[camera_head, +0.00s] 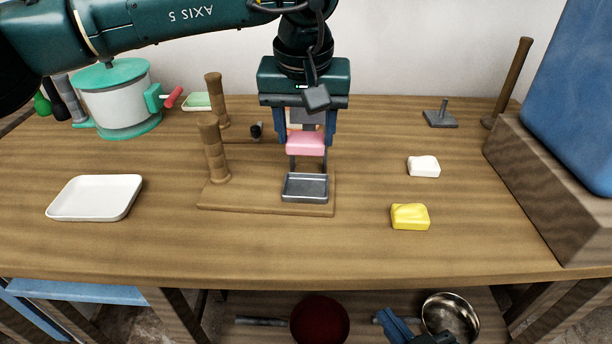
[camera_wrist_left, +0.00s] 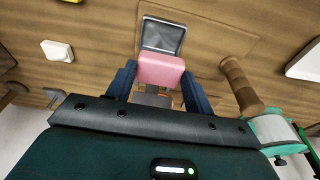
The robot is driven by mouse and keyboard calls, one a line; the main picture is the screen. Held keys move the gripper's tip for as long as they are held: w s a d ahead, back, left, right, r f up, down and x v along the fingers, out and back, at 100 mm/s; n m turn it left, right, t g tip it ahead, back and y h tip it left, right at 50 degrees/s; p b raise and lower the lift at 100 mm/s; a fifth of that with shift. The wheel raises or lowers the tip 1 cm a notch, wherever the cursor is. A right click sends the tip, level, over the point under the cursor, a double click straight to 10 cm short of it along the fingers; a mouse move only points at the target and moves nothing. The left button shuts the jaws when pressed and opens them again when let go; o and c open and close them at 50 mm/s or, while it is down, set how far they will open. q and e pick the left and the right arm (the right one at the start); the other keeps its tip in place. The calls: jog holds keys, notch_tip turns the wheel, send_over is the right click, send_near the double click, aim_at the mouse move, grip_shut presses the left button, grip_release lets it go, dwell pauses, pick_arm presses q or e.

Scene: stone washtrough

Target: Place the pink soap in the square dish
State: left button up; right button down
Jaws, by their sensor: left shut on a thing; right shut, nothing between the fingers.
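The pink soap (camera_head: 305,144) is held between the blue fingers of my left gripper (camera_head: 306,140), which is shut on it. The soap is above the board, behind the grey square dish (camera_head: 305,188) in the head view. In the left wrist view the soap (camera_wrist_left: 160,70) hangs between the fingers, its edge overlapping the near edge of the dish (camera_wrist_left: 162,35). The dish looks empty and sits on a wooden board with posts. My right gripper (camera_head: 400,330) shows only partly at the bottom edge, low in front of the table, and is shut and empty.
Wooden posts (camera_head: 213,150) stand left of the dish. A white tray (camera_head: 95,198) lies at the left. A white soap (camera_head: 423,166) and a yellow soap (camera_head: 410,216) lie to the right. A green-lidded pot (camera_head: 118,100) stands at back left. A large blue block (camera_head: 575,90) bounds the right.

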pick_arm(q)
jog(key=shift+r, duration=0.3)
